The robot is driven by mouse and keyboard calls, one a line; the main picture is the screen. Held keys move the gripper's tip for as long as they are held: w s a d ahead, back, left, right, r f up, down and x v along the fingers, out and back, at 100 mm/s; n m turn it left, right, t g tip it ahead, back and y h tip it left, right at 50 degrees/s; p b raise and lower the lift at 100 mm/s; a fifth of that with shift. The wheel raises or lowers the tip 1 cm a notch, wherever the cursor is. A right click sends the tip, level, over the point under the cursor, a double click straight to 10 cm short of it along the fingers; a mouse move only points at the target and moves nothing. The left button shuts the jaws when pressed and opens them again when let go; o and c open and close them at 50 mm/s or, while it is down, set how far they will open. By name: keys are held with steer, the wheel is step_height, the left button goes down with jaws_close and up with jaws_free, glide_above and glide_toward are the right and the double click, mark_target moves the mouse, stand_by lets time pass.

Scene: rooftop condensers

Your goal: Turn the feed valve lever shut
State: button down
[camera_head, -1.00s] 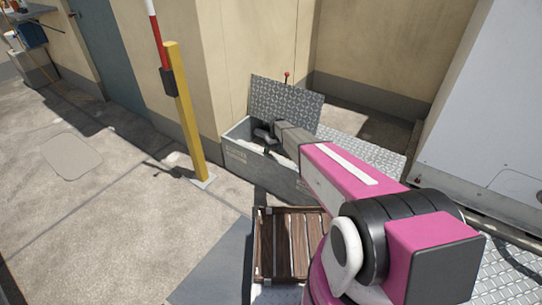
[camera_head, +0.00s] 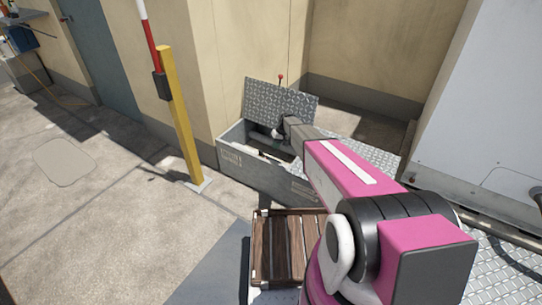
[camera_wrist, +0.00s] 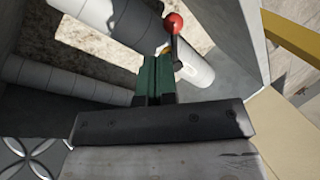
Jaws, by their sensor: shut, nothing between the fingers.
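The feed valve lever shows in the wrist view as a short dark stem with a red ball knob (camera_wrist: 173,23), beside a pale pipe (camera_wrist: 192,65) inside the box. My gripper's green fingers (camera_wrist: 156,62) are together and empty, pointing into the box. Their tips appear close below the lever in that view; I cannot tell whether they touch it. In the head view my gripper (camera_head: 278,133) is over the open grey box (camera_head: 262,172), and the lever is not clearly visible there. The box's diamond-plate lid (camera_head: 278,103) stands raised at the back.
Several wrapped pipes (camera_wrist: 65,82) run through the box. A small red knob (camera_head: 281,76) on a stem rises behind the lid. A yellow post (camera_head: 183,120) stands left of the box, a wooden slatted crate (camera_head: 283,240) in front. Open concrete floor (camera_head: 110,215) lies to the left.

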steer(key=d+m+y, duration=0.3)
steer(key=d+y, duration=0.1)
steer(key=d, duration=0.4)
steer(key=shift+t, duration=0.3)
steer(key=x, duration=1)
steer(key=shift+w+f, duration=0.2)
steer(key=shift+f, duration=0.2)
steer(key=shift+s+a+f, duration=0.1)
steer(key=shift+s+a, duration=0.05)
steer(key=shift+a, duration=1.05)
steer(key=shift+s+a+f, duration=0.1)
steer(key=shift+a+f, duration=0.05)
steer(key=shift+a, duration=0.55)
steer(key=shift+s+a, duration=0.5)
steer(key=shift+a, duration=0.1)
steer(key=shift+w, duration=0.1)
steer(key=shift+d, duration=0.1)
